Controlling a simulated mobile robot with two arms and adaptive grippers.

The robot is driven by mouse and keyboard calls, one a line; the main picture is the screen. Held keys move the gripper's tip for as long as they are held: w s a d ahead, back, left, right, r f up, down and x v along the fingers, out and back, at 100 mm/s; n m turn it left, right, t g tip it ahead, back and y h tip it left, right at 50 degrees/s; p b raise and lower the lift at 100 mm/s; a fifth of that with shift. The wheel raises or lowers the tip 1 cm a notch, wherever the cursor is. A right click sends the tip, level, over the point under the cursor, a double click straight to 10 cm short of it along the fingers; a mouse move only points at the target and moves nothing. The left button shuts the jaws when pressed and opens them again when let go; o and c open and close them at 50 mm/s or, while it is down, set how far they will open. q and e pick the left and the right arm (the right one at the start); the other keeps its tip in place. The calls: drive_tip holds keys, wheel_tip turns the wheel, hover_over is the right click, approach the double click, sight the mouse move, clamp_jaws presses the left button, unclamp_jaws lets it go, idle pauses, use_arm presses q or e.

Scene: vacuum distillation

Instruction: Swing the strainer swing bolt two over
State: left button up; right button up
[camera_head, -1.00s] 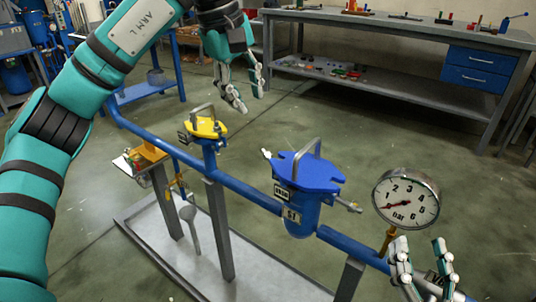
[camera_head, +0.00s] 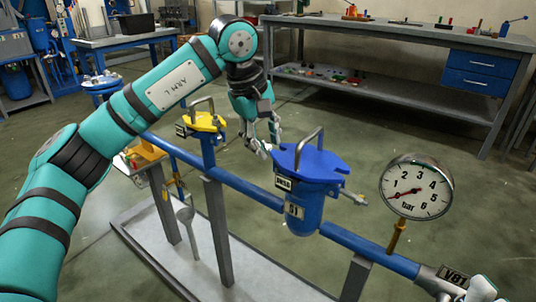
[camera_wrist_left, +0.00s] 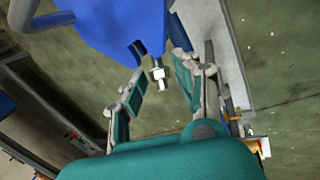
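In the left wrist view a small metal swing bolt (camera_wrist_left: 158,76) stands at a notch in the lid's edge (camera_wrist_left: 125,25). My left gripper (camera_head: 262,145) is at the lid's left side. In the left wrist view its two fingers (camera_wrist_left: 160,82) are apart, on either side of the bolt with gaps showing. Another metal bolt (camera_head: 355,197) sticks out at the strainer's right.
A pressure gauge (camera_head: 416,187) rises from the pipe (camera_head: 370,247) at right. A yellow-lidded fitting (camera_head: 205,124) stands on the pipe at left, behind my left forearm. A grey workbench (camera_head: 400,30) is at the back; the floor before it is clear.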

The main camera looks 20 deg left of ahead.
use_arm(q)
drive_tip(key=shift+x, duration=1.2)
clamp_jaws()
